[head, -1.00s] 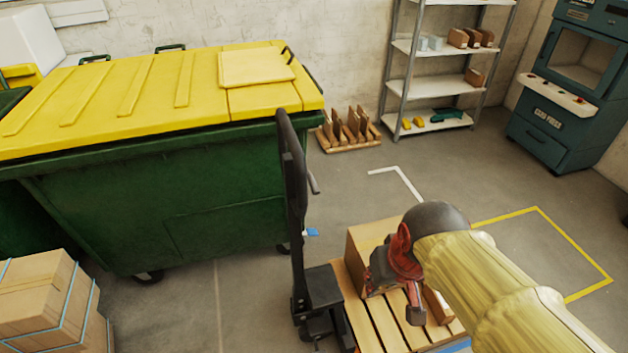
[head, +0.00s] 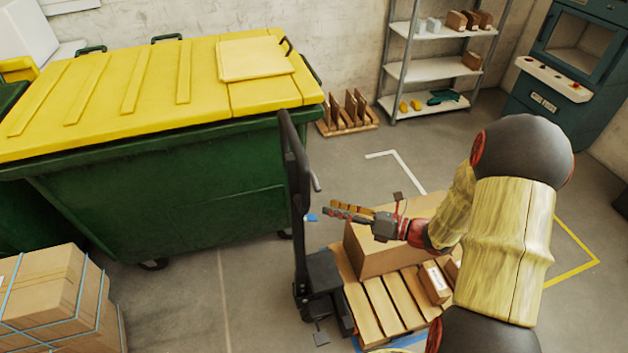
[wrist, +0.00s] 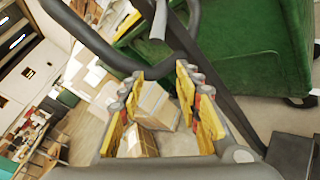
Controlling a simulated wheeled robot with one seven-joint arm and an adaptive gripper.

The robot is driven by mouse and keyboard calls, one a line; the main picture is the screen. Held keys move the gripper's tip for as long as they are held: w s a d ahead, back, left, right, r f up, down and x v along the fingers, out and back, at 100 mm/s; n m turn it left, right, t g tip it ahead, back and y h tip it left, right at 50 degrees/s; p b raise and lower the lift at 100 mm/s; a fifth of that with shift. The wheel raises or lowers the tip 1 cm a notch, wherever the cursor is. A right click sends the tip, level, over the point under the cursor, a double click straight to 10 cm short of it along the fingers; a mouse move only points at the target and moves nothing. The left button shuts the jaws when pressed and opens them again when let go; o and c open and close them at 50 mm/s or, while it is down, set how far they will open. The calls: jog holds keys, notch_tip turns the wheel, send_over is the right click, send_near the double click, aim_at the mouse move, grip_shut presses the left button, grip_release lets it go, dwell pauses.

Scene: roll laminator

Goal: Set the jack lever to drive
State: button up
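The pallet jack has a tall dark handle (head: 296,180) standing upright left of the loaded pallet in the head view. A small grey lever (head: 316,181) sticks out from the handle's right side. In the wrist view, the dark handle loop (wrist: 85,35) crosses the top, and a grey lever-like piece (wrist: 158,22) hangs beyond my fingers. My gripper (head: 338,208) points left toward the handle, a little below the lever and apart from it in the head picture. In the wrist view my gripper (wrist: 158,105) is open, with nothing between its yellow-padded fingers. The lever's exact setting cannot be told.
A green bin with a yellow lid (head: 150,200) stands behind and left of the jack. A large carton (head: 375,255) sits on the wooden pallet (head: 385,310) below my gripper. Strapped cartons (head: 50,295) stand at lower left. Shelves (head: 430,70) are at the back wall.

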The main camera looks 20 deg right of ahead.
aim_at(316, 184)
jog(key=shift+w+a+r+m+t+b, duration=0.25)
jog(key=shift+w+a+r+m+t, duration=0.25)
jog(key=shift+w, duration=0.85)
jog(key=shift+w+a+r+m+t+b, duration=0.25)
jog(key=shift+w+a+r+m, duration=0.55)
jog(key=shift+w, duration=0.6)
jog(key=shift+w+a+r+m+t+b, duration=0.2)
jog(key=shift+w+a+r+m+t, duration=0.4)
jog(key=shift+w, duration=0.75)
jog(key=shift+d+f, duration=0.1)
jog(key=shift+d, duration=0.1)
jog(key=shift+c, duration=1.3)
grip_shut()
